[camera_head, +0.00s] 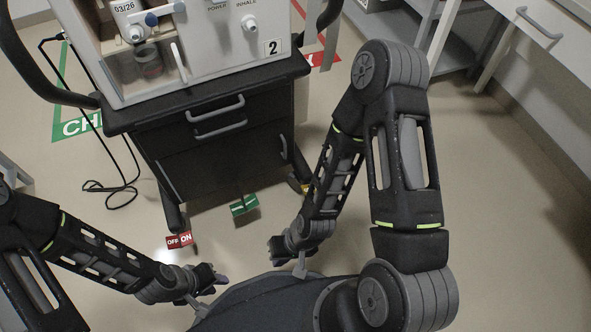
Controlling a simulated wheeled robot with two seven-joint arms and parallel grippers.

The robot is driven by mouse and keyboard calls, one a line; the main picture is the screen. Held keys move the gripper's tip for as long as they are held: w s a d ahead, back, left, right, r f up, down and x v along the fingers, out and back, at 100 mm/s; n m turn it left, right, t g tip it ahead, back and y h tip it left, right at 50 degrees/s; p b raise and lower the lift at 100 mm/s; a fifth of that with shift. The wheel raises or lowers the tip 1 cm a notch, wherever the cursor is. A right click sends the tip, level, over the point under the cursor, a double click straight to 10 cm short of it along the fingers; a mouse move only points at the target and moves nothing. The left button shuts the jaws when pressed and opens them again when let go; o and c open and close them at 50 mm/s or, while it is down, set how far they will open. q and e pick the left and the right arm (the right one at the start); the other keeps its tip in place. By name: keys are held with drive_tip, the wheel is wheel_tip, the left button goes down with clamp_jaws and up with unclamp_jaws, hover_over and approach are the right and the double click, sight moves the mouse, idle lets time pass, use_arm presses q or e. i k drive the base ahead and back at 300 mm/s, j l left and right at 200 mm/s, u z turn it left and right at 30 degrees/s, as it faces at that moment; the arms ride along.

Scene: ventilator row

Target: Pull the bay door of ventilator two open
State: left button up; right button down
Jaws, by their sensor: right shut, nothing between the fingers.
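Ventilator two (232,62) is a pale box marked "2" on a dark cart at the top of the head view. Its bay is at the left of the front, with a pale upright handle (179,62) at its right side and a dark-lidded jar (148,61) inside. I cannot tell whether the bay door is fully shut. My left gripper (214,281) is low in front of the cart, well away from the bay; its jaw opening is unclear. My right gripper (276,252) is shut and empty, low in front of the cart and apart from it.
The cart has a drawer with grey handles (217,108) and a lower cupboard (226,163). A black cable (113,187) lies on the floor at left. Red (179,240) and green (244,205) tags sit near the cart's feet. Counters stand at upper right; floor at right is clear.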

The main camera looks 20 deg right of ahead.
sight(199, 170)
drive_tip(key=k, duration=0.95)
drive_tip(key=u, duration=1.2)
drive_tip(key=i+l, duration=0.1)
drive_tip(key=l, duration=2.05)
drive_tip(key=l+u, duration=0.1)
drive_tip(key=l, duration=2)
drive_tip(key=i, duration=0.05)
